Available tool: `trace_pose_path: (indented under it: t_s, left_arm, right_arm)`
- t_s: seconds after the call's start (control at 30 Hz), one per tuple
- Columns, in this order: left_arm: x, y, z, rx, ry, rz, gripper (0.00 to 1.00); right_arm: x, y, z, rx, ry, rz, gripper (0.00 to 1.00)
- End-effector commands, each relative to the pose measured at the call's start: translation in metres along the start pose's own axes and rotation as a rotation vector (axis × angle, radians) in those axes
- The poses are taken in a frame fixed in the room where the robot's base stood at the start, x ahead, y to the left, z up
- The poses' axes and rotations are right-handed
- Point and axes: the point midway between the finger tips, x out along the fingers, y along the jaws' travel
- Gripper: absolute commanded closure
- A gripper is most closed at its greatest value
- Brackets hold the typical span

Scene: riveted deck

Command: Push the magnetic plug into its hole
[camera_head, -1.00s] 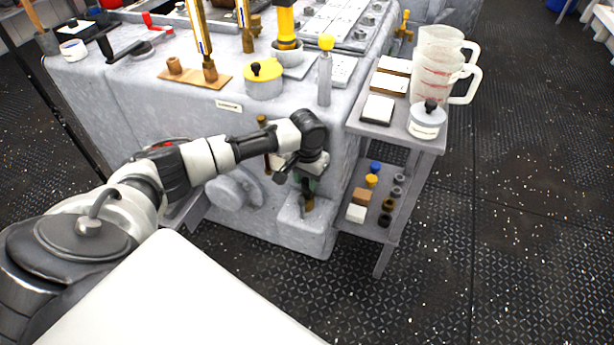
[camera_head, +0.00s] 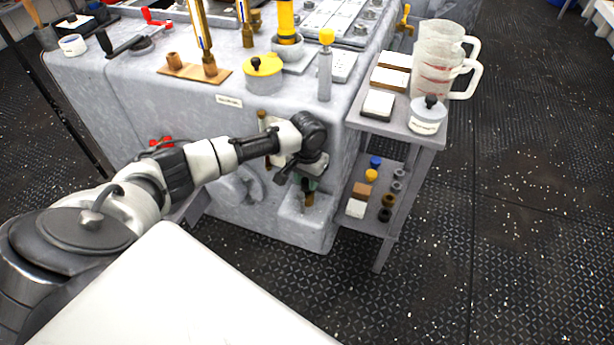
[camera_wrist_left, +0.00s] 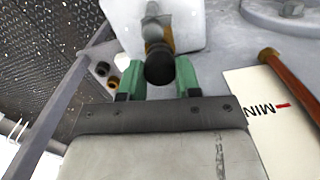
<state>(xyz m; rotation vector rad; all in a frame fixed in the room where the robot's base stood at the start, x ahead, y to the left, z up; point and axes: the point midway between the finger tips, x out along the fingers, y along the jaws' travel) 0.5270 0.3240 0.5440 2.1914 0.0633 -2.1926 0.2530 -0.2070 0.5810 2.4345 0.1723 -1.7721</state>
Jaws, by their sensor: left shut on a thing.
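My left gripper (camera_head: 308,188) is low at the front right corner of the grey machine, above a grey ledge (camera_head: 303,228). In the left wrist view its green fingers (camera_wrist_left: 159,74) are shut on the plug, with its round black knob (camera_wrist_left: 160,67) between them. A brass part (camera_wrist_left: 157,44) shows beyond the knob, and brass also shows below the fingers in the head view (camera_head: 309,200). The plug points at the ledge, which also shows in the left wrist view (camera_wrist_left: 120,20). The hole is hidden, so I cannot tell how deep the plug sits. My right gripper is not in view.
A grey side table (camera_head: 437,139) stands right of the machine, with jugs (camera_head: 438,75) on top and several small plugs and blocks on its lower shelf (camera_head: 362,220). A copper rod (camera_wrist_left: 290,82) and a white label plate (camera_wrist_left: 262,115) are close beside the gripper. The floor at right is clear.

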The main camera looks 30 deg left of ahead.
Motion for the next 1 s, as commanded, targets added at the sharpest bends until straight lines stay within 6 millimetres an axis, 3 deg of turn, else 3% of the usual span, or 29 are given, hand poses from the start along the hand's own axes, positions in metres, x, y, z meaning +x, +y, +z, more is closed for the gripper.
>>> trace_pose_path:
  t_s: [0.17, 0.2, 0.4, 0.73, 1.0]
  left_arm:
    - [0.004, 0.000, 0.000, 0.000, 0.001, 0.000, 0.92]
    - [0.004, 0.000, 0.000, 0.000, 0.001, 0.000, 0.66]
    - [0.004, 0.000, 0.000, 0.000, 0.001, 0.000, 0.37]
    - [-0.001, 0.000, 0.000, 0.000, 0.000, 0.000, 0.37]
    - [-0.052, 0.000, 0.000, 0.000, 0.002, 0.001, 0.37]
  right_arm:
    - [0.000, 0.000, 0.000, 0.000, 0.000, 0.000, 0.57]
    - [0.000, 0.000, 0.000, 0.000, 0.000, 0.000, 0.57]
    - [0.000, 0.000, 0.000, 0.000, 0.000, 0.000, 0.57]
    - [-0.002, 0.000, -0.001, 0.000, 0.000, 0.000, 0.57]
    - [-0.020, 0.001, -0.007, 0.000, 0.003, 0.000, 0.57]
